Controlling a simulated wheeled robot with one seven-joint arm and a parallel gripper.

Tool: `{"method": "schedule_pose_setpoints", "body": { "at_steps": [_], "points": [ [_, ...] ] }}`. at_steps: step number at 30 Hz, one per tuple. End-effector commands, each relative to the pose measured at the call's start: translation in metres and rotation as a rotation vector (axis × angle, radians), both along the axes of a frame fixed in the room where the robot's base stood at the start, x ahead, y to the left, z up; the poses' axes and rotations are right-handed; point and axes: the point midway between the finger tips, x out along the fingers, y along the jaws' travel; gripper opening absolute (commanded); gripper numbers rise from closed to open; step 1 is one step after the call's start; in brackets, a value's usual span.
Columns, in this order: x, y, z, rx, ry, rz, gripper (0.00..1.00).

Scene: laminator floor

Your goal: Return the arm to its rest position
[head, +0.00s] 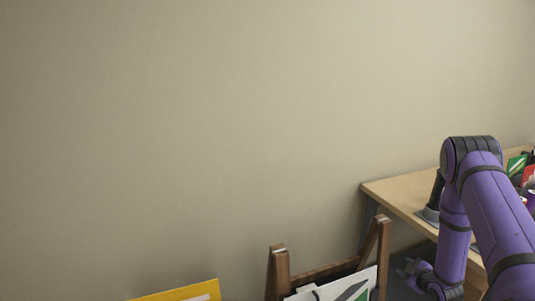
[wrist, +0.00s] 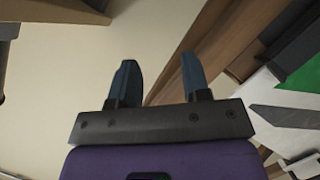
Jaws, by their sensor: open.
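My purple arm (head: 495,215) shows at the right of the head view, bent at a dark joint at the top, with the forearm hanging down in front of the table. My gripper shows in the wrist view (wrist: 159,80) with its two blue-grey fingers apart and nothing between them. In the head view the arm's lower end is small and partly cut off by the bottom edge, beside the wooden rack. No object is held.
A wooden-topped table (head: 395,190) stands against the wall at right, with colourful items (head: 518,165) partly behind my arm. A wooden rack (head: 281,272) holding white and green boards (head: 345,287) stands close to the arm's lower end. A yellow-edged panel (head: 180,293) is at bottom left.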

Motion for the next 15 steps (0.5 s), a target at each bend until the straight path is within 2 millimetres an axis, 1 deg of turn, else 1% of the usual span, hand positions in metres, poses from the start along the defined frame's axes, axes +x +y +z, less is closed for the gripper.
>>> {"method": "schedule_pose_setpoints", "body": {
  "at_steps": [1, 6, 11, 15],
  "points": [
    [0.009, 0.001, 0.021, -0.001, 0.008, -0.014, 0.43],
    [0.028, 0.003, 0.077, 0.008, 0.055, -0.074, 0.43],
    [0.036, 0.009, 0.127, 0.023, 0.095, -0.128, 0.43],
    [0.038, 0.015, 0.170, 0.041, 0.128, -0.176, 0.43]
  ]
}}
